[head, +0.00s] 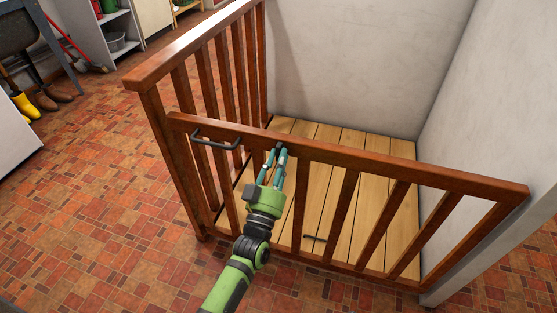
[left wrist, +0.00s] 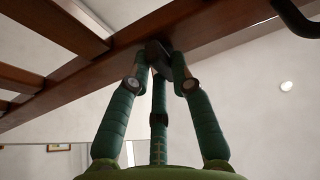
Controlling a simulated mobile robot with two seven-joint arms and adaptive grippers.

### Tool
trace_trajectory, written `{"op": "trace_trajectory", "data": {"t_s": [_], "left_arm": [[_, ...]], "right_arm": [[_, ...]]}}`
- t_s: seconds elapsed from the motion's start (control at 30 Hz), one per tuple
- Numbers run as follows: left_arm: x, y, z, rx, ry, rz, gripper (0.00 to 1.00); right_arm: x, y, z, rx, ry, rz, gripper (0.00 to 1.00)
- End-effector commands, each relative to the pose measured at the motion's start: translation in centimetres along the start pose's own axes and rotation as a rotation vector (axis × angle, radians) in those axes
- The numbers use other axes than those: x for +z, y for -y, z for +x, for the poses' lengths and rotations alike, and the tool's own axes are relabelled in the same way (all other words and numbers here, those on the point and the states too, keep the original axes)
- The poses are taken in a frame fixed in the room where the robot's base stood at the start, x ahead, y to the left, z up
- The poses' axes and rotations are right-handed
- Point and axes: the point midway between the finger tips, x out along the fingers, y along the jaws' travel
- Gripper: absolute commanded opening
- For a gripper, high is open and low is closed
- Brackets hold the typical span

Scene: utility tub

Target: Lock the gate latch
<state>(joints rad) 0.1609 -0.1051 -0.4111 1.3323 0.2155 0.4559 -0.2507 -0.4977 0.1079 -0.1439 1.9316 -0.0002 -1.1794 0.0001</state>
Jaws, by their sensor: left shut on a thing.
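The brown wooden gate (head: 345,157) stands across a small plank-floored enclosure in the head view. Its top rail also runs across the top of the left wrist view (left wrist: 215,28). My left gripper (head: 279,148) is at this rail, right of the black bar handle (head: 215,143). Its green fingers are shut on a small dark latch piece (left wrist: 157,54) at the underside of the rail. The fingers hide much of this piece, so I cannot tell whether the latch is locked. The handle's curved end shows at the upper right of the left wrist view (left wrist: 296,18). My right gripper is not in view.
A slatted wooden side railing (head: 205,65) meets the gate at its left. A pale wall (head: 490,120) bounds the right side. The tiled floor (head: 105,190) is clear at the left front. Boots (head: 45,100) and shelves (head: 110,35) stand at the far left.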

Motion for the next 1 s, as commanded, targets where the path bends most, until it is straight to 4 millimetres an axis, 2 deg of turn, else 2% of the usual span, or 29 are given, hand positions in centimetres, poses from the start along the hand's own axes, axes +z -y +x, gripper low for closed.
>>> {"op": "trace_trajectory", "data": {"t_s": [0.27, 0.3, 0.67, 0.77, 1.0], "left_arm": [[0.0, 0.0, 0.0, -0.001, 0.0, -0.003, 0.0], [0.0, 0.0, 0.0, 0.0, 0.0, -0.003, 0.33], [0.0, 0.0, -0.3, 0.0, 0.001, -0.001, 0.33], [0.1, 0.0, -1.3, 0.0, 0.003, 0.0, 0.33], [0.1, 0.0, -6.2, 0.001, 0.005, -0.001, 0.33]], "right_arm": [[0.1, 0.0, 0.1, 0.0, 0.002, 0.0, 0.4], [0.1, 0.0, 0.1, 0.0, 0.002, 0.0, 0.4], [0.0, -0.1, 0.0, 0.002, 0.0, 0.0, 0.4], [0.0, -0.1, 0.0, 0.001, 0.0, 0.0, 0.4], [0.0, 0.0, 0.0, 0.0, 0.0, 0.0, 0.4]]}}
